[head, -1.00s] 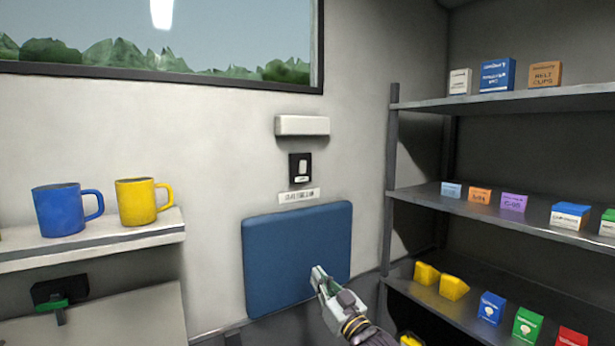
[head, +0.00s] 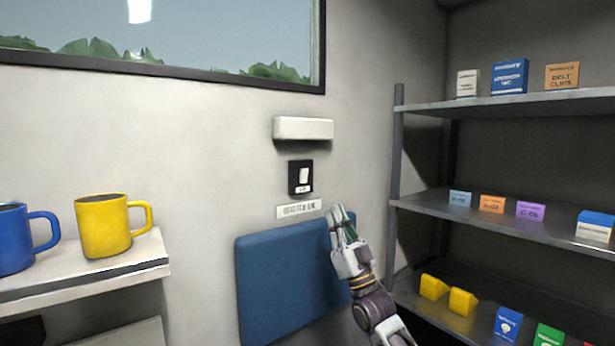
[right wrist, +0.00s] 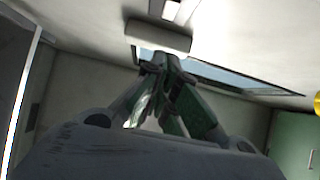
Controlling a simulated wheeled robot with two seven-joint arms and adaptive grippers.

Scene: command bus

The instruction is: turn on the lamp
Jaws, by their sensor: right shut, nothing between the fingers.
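A white lamp bar (head: 303,129) is fixed on the wall above a black switch plate with a white rocker (head: 301,177). A small white label (head: 299,208) sits below the switch. My right gripper (head: 340,212) is shut and empty, pointing up, just right of the label and below and right of the switch. It appears apart from the switch. In the right wrist view the gripper (right wrist: 165,62) shows its closed fingers beneath the lamp bar (right wrist: 158,36); the switch is not clearly visible there. My left gripper is not in view.
A blue wall pad (head: 285,275) is below the label. A shelf (head: 90,272) with a yellow mug (head: 105,225) and a blue mug (head: 22,240) stands left. A metal rack (head: 480,210) with several small boxes stands right. The wall around the switch is clear.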

